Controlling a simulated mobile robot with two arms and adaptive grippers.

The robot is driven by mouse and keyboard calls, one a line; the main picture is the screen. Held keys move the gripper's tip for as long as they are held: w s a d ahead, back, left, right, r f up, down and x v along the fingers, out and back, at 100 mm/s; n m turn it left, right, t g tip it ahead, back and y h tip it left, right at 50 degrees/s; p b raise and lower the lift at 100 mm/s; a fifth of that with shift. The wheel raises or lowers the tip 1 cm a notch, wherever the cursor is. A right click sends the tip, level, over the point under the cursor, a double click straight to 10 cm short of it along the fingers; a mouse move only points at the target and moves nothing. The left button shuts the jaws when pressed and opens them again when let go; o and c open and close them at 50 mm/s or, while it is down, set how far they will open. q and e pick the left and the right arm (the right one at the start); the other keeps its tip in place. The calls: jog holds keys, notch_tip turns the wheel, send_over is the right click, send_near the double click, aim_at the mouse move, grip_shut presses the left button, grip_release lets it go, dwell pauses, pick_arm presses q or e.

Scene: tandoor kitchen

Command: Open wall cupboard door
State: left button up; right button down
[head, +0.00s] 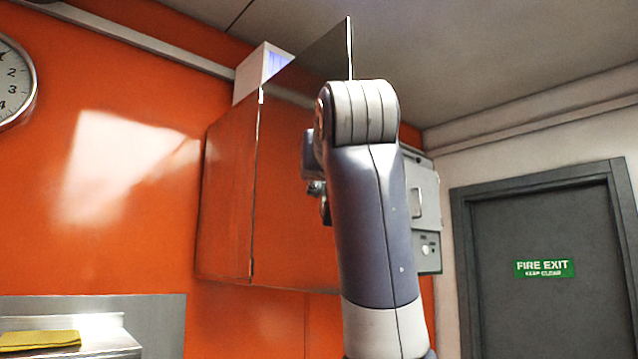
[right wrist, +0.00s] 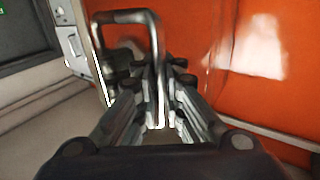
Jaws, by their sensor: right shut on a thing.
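The wall cupboard (head: 228,200) is orange and hangs on the orange wall, left of centre in the head view. Its glossy door (head: 290,190) appears to stand out from the body towards me; its bright free edge rises above my right arm. How wide it stands open is hard to tell. My right gripper (head: 318,190) is mostly hidden behind my forearm in the head view. In the right wrist view the gripper (right wrist: 160,118) is shut on the grey bar handle (right wrist: 125,16), whose bent bar rises beyond the fingers. My left gripper is out of view.
A white box (head: 250,78) shows at the cupboard's top. A grey wall unit (head: 428,205) is right of my forearm, before a dark fire exit door (head: 515,310). A yellow cloth (head: 40,339) lies on a metal surface at lower left. A clock (head: 12,80) hangs at left.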

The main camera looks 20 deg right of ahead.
jog(key=shift+s+a, duration=0.1)
jog(key=shift+a, duration=0.1)
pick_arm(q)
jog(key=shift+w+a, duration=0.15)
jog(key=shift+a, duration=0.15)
pick_arm(e)
jog(key=shift+f, duration=0.1)
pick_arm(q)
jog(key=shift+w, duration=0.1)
pick_arm(e)
jog(key=c, duration=1.7)
grip_release()
jog(key=shift+s+d, duration=0.1)
jog(key=shift+s, duration=0.05)
jog(key=shift+s+d, duration=0.1)
jog(key=shift+s, duration=0.1)
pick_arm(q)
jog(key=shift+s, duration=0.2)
pick_arm(e)
jog(key=s+a, duration=0.2)
jog(key=s, duration=0.9)
jog(key=shift+s, duration=0.4)
